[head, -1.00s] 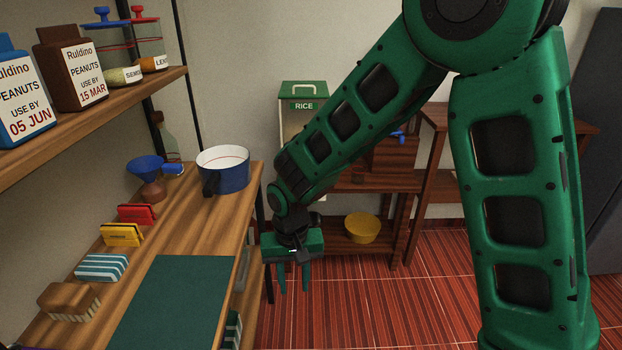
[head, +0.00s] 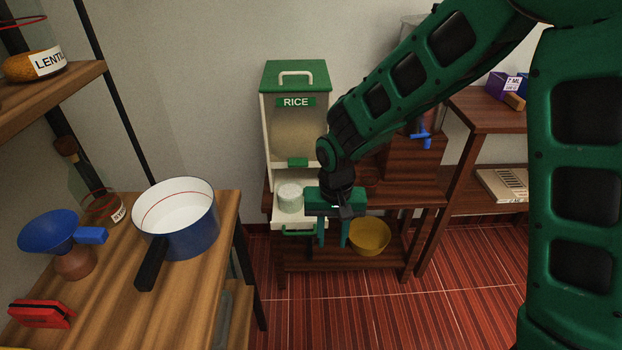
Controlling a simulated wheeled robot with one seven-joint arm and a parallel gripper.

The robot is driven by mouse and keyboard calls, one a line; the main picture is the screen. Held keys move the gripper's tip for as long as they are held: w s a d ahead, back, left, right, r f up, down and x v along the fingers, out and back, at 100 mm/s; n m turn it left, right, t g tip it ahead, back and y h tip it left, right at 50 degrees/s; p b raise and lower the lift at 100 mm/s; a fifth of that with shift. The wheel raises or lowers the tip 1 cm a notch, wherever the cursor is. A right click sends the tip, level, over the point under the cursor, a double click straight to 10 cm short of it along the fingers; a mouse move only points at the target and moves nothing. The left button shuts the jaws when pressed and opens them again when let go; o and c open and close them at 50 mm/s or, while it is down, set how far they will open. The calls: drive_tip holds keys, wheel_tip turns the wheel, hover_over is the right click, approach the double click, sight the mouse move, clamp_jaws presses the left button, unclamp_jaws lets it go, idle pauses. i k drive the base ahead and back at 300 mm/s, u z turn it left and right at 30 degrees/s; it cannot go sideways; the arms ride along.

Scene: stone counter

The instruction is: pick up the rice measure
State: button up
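A small pale, whitish-green round cup (head: 290,196), which looks like the rice measure, sits at the foot of the rice dispenser (head: 295,76), a white and green box with a RICE label. My gripper (head: 332,242) hangs just to the right of the cup in the picture, with its fingers pointing down. Its two fingers are apart, with nothing seen between them. The gripper body is close to the cup in the picture, but I cannot tell the depth between them. The cup's lower part is partly hidden by the dispenser's tray front.
A yellow bowl (head: 370,237) stands on the low shelf behind the gripper. A wooden box with a blue tap (head: 421,140) is right of the dispenser. A blue pot (head: 190,232) and blue funnel (head: 60,232) stand on the left counter. Red floor is clear in front.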

sight(290, 192)
drive_tip(key=i, duration=1)
drive_tip(key=u, duration=0.1)
